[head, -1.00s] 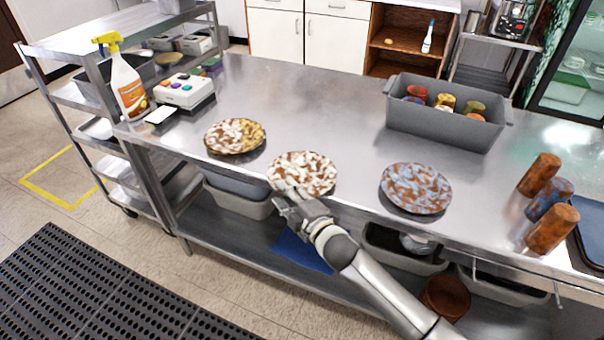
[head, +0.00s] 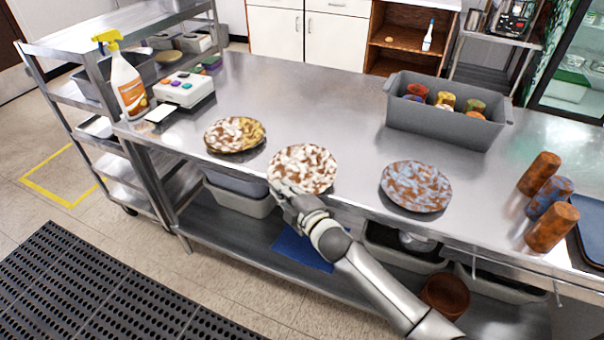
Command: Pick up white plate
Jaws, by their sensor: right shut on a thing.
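The white plate (head: 303,166), blotched with brown, is at the front edge of the steel counter, between two other plates. My right gripper (head: 283,188) is at its near left rim, shut on that rim. The fingertips are small and partly hidden by the plate and the gripper body. The plate seems slightly raised and tilted; any gap under it is hard to see. My left gripper is not in view.
A yellowish-white plate (head: 234,135) lies to the left and a bluish plate (head: 416,186) to the right. A grey bin (head: 440,128) with cups stands behind. Several brown and blue cups (head: 540,173) stand at right. The counter's middle (head: 310,100) is clear.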

